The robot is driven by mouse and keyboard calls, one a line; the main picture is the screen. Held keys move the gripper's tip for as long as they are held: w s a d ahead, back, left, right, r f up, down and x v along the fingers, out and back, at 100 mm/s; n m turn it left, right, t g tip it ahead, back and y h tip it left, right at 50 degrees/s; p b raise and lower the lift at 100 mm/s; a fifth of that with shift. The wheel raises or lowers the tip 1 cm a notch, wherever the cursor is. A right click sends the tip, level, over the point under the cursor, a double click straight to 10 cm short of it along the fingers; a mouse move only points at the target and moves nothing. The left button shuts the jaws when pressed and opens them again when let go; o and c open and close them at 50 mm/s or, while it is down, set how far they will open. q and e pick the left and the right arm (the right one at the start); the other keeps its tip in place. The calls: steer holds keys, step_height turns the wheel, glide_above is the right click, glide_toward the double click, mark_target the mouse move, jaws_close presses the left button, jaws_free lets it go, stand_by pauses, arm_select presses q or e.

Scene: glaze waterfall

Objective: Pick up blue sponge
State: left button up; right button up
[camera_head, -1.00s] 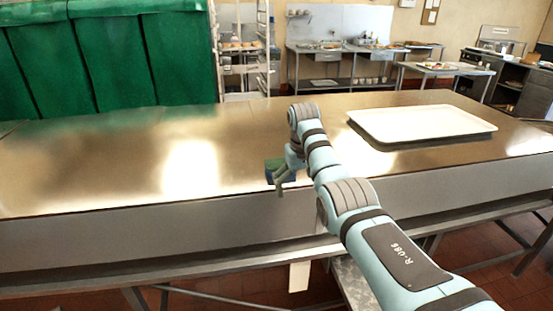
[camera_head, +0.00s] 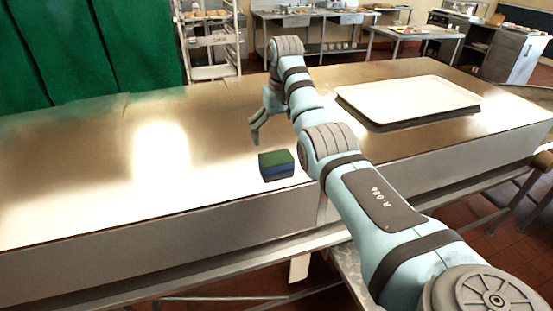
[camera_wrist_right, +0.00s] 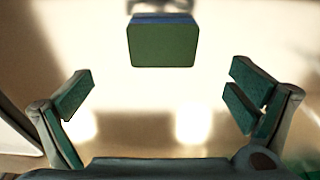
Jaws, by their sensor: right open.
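The blue sponge (camera_head: 277,165) has a dark green top layer and blue sides. It rests on the metal table near its front edge in the head view. In the right wrist view the sponge (camera_wrist_right: 163,43) shows its green face at the top centre, ahead of and between the spread fingers. My right gripper (camera_head: 256,130) is above the table, a little behind and left of the sponge in the head view, apart from it. In the wrist view my right gripper (camera_wrist_right: 165,100) is open with nothing between its fingers. My left gripper is not in view.
A white tray (camera_head: 410,99) lies on the table (camera_head: 80,170) at the right. The table left of the sponge is clear. Green curtains (camera_head: 70,50) hang at the back left, and a rack (camera_head: 208,40) and further counters stand behind the table.

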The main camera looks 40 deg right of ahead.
mark_target(276, 157)
step_height(276, 157, down, 4)
steer(key=shift+s+a, duration=0.1)
steer(key=f, duration=0.1)
steer(key=w+f, duration=0.1)
steer(key=f, duration=0.1)
steer(key=w+f, duration=0.1)
steer(key=shift+f, duration=0.15)
steer(key=shift+s, duration=0.35)
steer(key=c, duration=0.3)
steer(key=shift+s+r, duration=0.1)
steer(key=shift+r, duration=0.15)
steer(key=c, duration=0.4)
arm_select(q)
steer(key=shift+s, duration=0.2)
arm_select(e)
steer(key=shift+c, duration=0.2)
